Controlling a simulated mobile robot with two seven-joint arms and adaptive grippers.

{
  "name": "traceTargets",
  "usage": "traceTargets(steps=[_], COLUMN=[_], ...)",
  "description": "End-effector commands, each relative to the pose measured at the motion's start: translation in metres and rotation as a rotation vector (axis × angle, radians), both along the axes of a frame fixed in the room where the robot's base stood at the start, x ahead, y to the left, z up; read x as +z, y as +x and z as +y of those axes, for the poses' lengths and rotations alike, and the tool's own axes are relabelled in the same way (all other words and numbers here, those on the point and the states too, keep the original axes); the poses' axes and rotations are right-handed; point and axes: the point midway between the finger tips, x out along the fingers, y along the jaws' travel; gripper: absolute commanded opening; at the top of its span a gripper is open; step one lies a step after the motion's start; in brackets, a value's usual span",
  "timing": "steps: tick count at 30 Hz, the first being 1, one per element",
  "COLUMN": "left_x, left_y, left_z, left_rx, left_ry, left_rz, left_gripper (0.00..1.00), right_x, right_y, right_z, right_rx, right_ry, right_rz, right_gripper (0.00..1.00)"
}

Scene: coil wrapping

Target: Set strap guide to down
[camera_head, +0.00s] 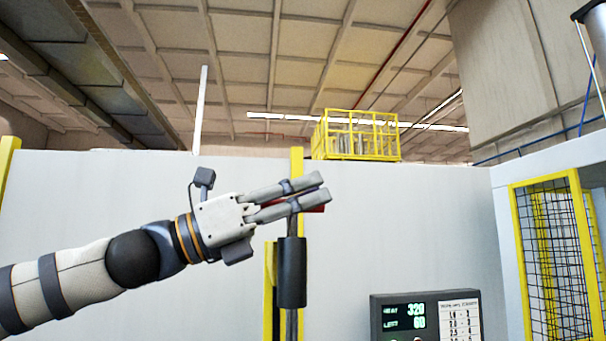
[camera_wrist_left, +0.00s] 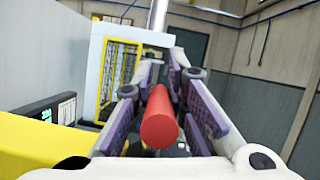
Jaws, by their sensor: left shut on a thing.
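A red handle (camera_head: 314,209), probably part of the strap guide, shows behind and just below the fingers of my left gripper (camera_head: 322,187) in the head view. In the left wrist view the red handle (camera_wrist_left: 160,122) is a round bar with its end facing the camera, lying between the two finger pads. My left gripper is shut on it. A grey rod with a thick black sleeve (camera_head: 292,272) stands upright just below the fingers. Where the handle joins the rod is hidden by the gripper. My right gripper is in neither view.
A yellow post (camera_head: 297,160) rises behind the gripper against a pale wall panel (camera_head: 420,220). A control box with a green display (camera_head: 404,316) stands at the lower right. A yellow mesh guard (camera_head: 552,255) is at the far right. A yellow cage (camera_head: 356,136) shows above the wall.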

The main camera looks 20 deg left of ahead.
Motion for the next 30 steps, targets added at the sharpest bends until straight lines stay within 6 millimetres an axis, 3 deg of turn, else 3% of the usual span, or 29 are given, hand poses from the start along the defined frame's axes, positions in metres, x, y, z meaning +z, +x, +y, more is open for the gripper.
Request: traceTargets(steps=[4, 18, 19, 21, 30], left_x=[-0.015, -0.022, -0.023, -0.022, -0.02], left_y=[0.001, 0.001, 0.001, 0.001, 0.0], left_z=[0.0, 0.0, 0.0, 0.0, 0.001], left_rx=[0.003, 0.003, 0.002, 0.003, 0.003], left_ry=[0.0, 0.006, 0.005, 0.004, 0.001], left_rz=[0.0, 0.003, 0.004, 0.004, 0.001], left_gripper=[0.0, 0.0, 0.2, 0.35, 0.35], right_x=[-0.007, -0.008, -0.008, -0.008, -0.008], right_y=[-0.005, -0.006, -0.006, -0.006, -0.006], right_z=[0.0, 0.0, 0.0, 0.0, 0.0], right_rx=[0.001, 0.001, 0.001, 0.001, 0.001], right_ry=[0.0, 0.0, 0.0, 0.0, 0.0], right_rz=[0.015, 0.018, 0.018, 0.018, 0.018], right_gripper=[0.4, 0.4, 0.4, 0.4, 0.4])
